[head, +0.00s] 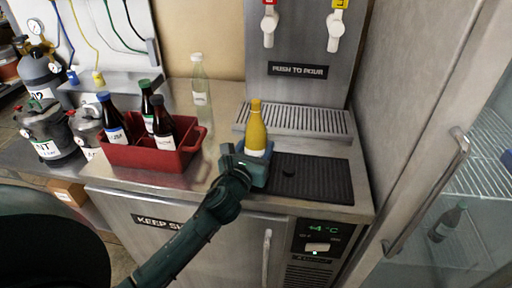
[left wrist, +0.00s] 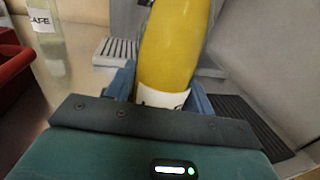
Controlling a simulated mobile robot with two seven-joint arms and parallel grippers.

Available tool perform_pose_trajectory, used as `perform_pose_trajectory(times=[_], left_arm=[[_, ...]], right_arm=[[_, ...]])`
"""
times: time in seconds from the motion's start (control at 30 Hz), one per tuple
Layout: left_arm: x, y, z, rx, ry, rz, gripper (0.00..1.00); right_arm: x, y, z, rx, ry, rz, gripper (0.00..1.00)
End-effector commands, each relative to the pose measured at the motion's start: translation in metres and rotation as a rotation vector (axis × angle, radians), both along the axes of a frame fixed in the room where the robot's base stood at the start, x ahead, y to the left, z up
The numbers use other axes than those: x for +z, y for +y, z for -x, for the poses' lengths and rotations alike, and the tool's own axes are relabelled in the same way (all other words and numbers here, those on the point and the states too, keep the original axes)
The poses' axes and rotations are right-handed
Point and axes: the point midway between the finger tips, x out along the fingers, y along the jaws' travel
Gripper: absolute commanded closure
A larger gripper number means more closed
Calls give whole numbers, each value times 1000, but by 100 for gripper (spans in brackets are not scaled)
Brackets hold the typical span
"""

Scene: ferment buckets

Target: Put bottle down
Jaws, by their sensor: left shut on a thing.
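A yellow bottle (head: 256,130) with a white label stands upright in my left gripper (head: 249,160). The gripper is shut around its lower part, at the left edge of a black ribbed mat (head: 325,178) on the steel counter. In the left wrist view the yellow bottle (left wrist: 178,50) fills the middle between the blue fingers, and its label shows just above the gripper body. The bottle's base is hidden by the gripper, so I cannot tell whether it touches the counter. My right gripper is in neither view.
A red crate (head: 192,149) with several dark bottles stands to the left. A clear bottle (head: 200,82) stands behind it. A drip tray (head: 340,124) under two white taps is behind the mat. A fridge door handle (head: 430,195) is at right.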

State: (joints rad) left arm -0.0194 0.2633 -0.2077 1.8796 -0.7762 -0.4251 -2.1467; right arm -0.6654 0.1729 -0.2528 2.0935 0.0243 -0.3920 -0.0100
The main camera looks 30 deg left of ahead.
Motion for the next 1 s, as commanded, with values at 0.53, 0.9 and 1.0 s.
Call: perform_pose_trajectory(times=[0.53, 0.9, 1.0], left_arm=[[-3, 0, 0, 0, 0, 0, 25], [-2, -3, 40, -1, 4, -1, 25], [-2, -5, 63, -1, 4, 0, 25]], right_arm=[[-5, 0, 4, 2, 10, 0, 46], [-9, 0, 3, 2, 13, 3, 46], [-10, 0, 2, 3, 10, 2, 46]])
